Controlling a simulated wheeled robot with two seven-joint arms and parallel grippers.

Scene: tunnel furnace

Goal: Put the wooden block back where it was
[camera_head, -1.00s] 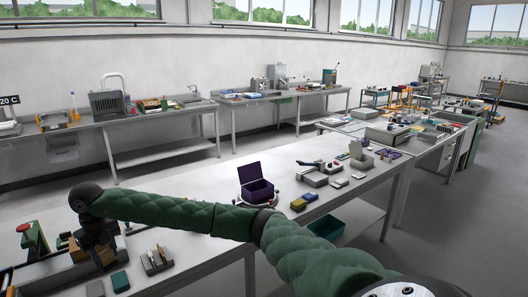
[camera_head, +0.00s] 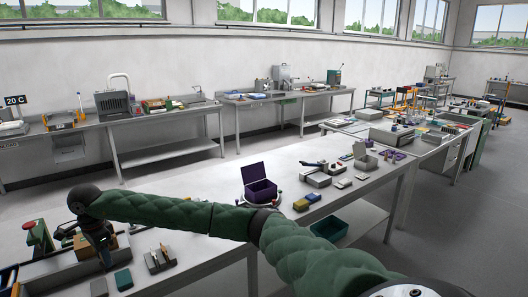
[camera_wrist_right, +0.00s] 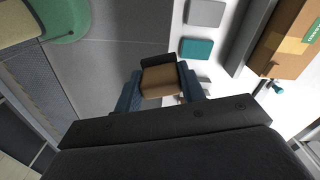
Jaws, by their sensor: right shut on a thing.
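A tan wooden block (camera_wrist_right: 158,80) sits between the two fingers of my right gripper (camera_wrist_right: 160,90) in the right wrist view. The fingers are shut on its sides. In the head view, my right gripper (camera_head: 104,256) hangs pointing down at the lower left, by the near workbench (camera_head: 190,250). The held block cannot be told apart clearly there. The wrist view shows floor and the bench edge beyond the block. My left gripper is not in view.
A teal block (camera_head: 123,279) and a grey block (camera_head: 98,287) lie near the gripper. A grey holder (camera_head: 160,259) with upright pieces stands to their right. An open purple box (camera_head: 261,187) is farther along the bench. Bare bench top lies between.

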